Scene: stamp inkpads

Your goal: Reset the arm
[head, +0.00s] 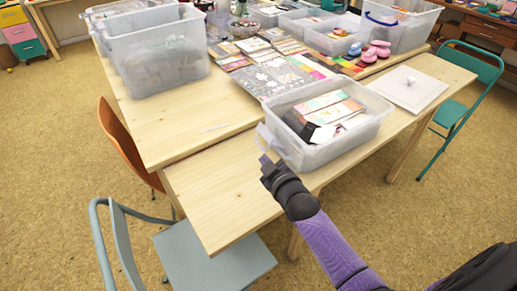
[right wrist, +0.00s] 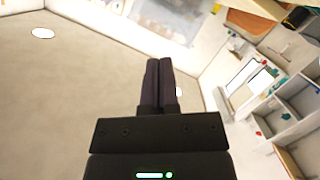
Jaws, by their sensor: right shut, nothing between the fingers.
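My right gripper (head: 265,161) is at the near left corner of a clear plastic bin (head: 318,157), in front of the bin's wall as the head view sees it. I cannot tell if it touches the bin. In the right wrist view the two dark fingers of this gripper (right wrist: 159,64) lie side by side, shut and empty, with no table thing between them. The bin stands on the wooden table and holds several coloured boxes (head: 325,112). My left gripper is not in view.
A pale square lid with a knob (head: 425,96) lies right of the bin. The table's near left part (head: 215,200) is clear. Larger clear bins (head: 160,65) and coloured pads stand behind. A grey-blue chair (head: 215,262) and a teal chair (head: 470,85) stand beside the table.

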